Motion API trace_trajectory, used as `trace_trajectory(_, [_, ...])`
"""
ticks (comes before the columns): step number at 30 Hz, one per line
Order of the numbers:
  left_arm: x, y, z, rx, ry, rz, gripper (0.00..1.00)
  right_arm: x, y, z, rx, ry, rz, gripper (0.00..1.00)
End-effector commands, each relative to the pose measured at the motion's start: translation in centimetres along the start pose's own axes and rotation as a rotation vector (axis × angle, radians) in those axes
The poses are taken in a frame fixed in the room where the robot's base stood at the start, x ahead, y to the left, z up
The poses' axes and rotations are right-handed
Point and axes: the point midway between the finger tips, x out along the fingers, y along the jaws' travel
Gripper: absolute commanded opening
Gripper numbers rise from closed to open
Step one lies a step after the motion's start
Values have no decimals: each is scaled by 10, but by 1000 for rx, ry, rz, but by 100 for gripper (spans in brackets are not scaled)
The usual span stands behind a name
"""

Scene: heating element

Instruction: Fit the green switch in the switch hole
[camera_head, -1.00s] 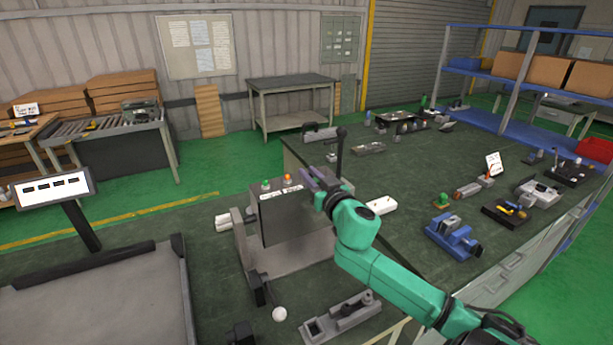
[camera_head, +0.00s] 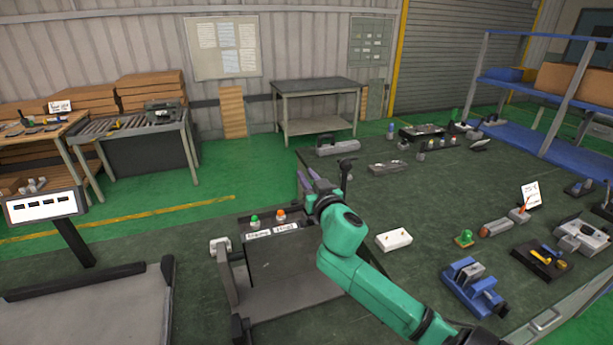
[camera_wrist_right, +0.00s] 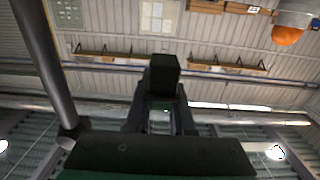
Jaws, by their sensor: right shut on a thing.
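A dark panel box (camera_head: 270,257) stands on the table with a green knob (camera_head: 254,220) and an orange knob (camera_head: 281,215) on its top, above two white labels. Another green-topped piece (camera_head: 465,238) lies on the table to the right; I cannot tell which green part is the loose switch. My right gripper (camera_head: 305,181) is beyond the box's right end, raised above it. In the right wrist view my right gripper (camera_wrist_right: 162,95) is shut on a dark block (camera_wrist_right: 163,75). An orange dome (camera_wrist_right: 290,34) appears at upper right. The switch hole cannot be made out.
A white box (camera_head: 394,239) lies right of my arm. A blue vice-like part (camera_head: 473,285), a black tray (camera_head: 540,262) and a grey device (camera_head: 580,240) stand further right. A dark-knobbed lever (camera_head: 345,175) rises just right of my gripper. Open tabletop lies behind the white box.

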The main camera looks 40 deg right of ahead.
Motion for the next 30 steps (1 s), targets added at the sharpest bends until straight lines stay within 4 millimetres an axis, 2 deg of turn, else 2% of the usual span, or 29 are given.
trace_trajectory(1, [13,6,0,0,2,7,55,0,0,14,2,0,0,0])
trace_trajectory(3, [21,12,-2,0,5,15,55,0,0,21,2,1,-1,0])
trace_trajectory(9, [32,11,-1,3,6,14,55,0,0,35,0,1,-1,0])
trace_trajectory(30, [30,4,0,-1,5,5,55,0,0,35,0,0,-1,0])
